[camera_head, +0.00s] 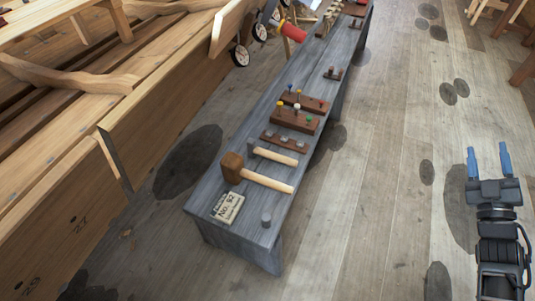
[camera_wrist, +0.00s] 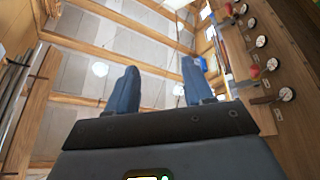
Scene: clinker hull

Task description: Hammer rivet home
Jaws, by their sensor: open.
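A mallet with a brown head (camera_head: 232,166) and a pale wooden handle lies on the grey bench (camera_head: 215,183) near its front end. A smaller hammer (camera_head: 275,156) with a pale handle lies just behind it. The wooden hull (camera_head: 165,110) stands left of the bench. I cannot make out a single rivet for certain. My gripper (camera_head: 488,160) is open and empty at the right, over the floor and well apart from the bench. In the wrist view its two blue fingers (camera_wrist: 162,88) are spread, with nothing between them and the ceiling behind.
A card marked "No. 92" (camera_head: 228,207) and a small grey cylinder (camera_head: 266,220) are on the bench's front end. Brown racks with coloured pegs (camera_head: 293,121) stand farther back. The floor between bench and gripper is clear.

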